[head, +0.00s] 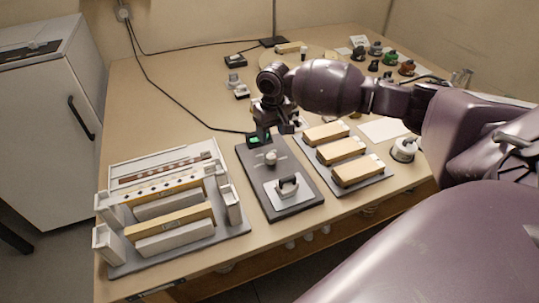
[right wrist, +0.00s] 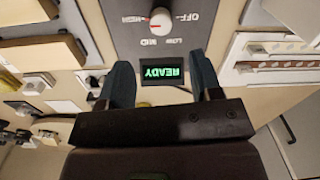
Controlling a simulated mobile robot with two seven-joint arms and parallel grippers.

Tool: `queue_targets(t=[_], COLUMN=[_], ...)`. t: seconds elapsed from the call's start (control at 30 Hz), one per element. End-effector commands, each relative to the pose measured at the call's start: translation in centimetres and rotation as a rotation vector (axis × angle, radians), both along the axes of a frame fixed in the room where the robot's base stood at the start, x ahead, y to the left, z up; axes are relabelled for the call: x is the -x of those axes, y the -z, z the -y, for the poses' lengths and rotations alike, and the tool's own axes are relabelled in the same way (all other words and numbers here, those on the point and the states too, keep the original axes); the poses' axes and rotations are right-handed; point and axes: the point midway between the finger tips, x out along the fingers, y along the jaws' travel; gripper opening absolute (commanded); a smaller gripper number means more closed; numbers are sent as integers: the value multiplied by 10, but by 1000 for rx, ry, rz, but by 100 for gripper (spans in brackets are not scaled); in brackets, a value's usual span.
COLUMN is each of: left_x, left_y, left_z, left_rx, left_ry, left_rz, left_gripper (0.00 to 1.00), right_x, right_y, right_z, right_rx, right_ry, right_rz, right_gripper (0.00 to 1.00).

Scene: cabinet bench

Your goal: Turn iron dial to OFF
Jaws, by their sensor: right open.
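The dial (head: 271,157) is a small pale knob on a dark grey panel (head: 301,205). A green-lit display (right wrist: 162,74) on the panel reads READY, also inverted. My right gripper (head: 277,130) is over the panel's far end, near the display (head: 253,140). In the right wrist view its two fingers (right wrist: 160,62) are apart and empty, and the dial is beyond their tips. My left gripper is not in view.
A grey rack with slotted bars (head: 180,246) stands left of the panel. Black cables cross the bench behind. A white cabinet (head: 45,125) stands at left.

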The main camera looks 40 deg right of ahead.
Motion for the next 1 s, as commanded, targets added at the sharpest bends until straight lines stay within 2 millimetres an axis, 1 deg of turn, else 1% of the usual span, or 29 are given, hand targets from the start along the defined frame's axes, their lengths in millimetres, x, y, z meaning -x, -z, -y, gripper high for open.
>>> queue_targets(t=[0.03,0.2,0.4,0.5,0.7,0.97,1.0], left_x=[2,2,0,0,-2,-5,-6], left_y=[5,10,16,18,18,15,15], left_z=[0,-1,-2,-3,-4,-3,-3], left_rx=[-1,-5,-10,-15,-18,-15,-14], left_ry=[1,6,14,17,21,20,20], left_rz=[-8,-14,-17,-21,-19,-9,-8], left_gripper=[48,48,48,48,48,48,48], right_x=[1,1,1,0,0,0,0], right_y=[13,44,74,83,92,91,91], right_z=[0,-1,-2,-2,-2,-2,-2], right_rx=[0,-1,1,1,0,0,0], right_ry=[0,-1,-1,-1,-2,-2,-2], right_rz=[-8,-8,-6,-4,-1,1,1], right_gripper=[59,59,59,59,59,59,56])
